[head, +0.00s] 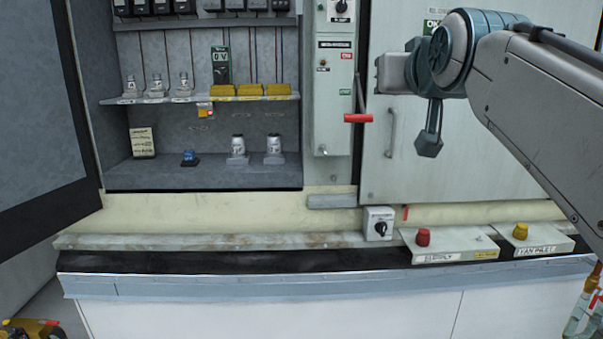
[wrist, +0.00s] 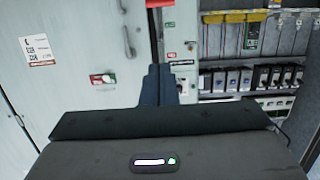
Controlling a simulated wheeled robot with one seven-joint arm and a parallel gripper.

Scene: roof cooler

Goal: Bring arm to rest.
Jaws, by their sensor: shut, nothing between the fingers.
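My gripper (head: 429,146) hangs below my wrist joint at the upper right of the head view, in front of the closed grey cabinet door (head: 460,165). In the wrist view, my gripper's dark blue fingers (wrist: 160,82) are together, with nothing between them. The fingers appear apart from the cabinet in both views. My arm reaches in from the right edge of the head view, with its wrist raised above the front ledge.
A red-handled lever (head: 358,118) sticks out left of my gripper. The open cabinet has a shelf (head: 200,100) of jars and yellow blocks. An open dark door (head: 40,110) stands at left. Red (head: 423,237) and yellow (head: 520,231) knobs sit on the front ledge.

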